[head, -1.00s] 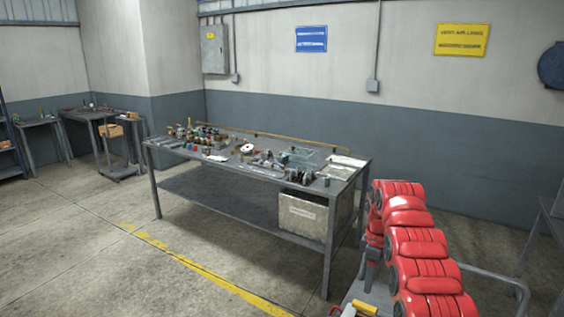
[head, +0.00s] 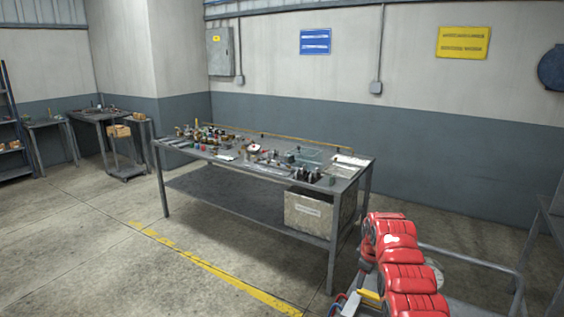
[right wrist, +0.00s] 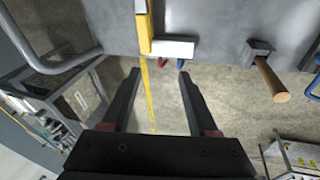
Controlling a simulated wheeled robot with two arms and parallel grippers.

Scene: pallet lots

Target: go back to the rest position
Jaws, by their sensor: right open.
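My right gripper (right wrist: 159,74) shows in the right wrist view with its two dark fingers apart and nothing between them. Beyond its tips are a grey cart surface (right wrist: 205,65), a white block and the concrete floor. In the head view my red right arm stands at the lower right, over the grey cart; the jaws cannot be made out there. My left gripper is in neither view.
A grey workbench (head: 245,208) covered with small parts stands ahead, with a box (head: 308,212) on its lower shelf. A cart rail (head: 475,262) is close at right. A hammer-like tool (right wrist: 270,78) shows in the wrist view. The floor (head: 90,240) at left is clear.

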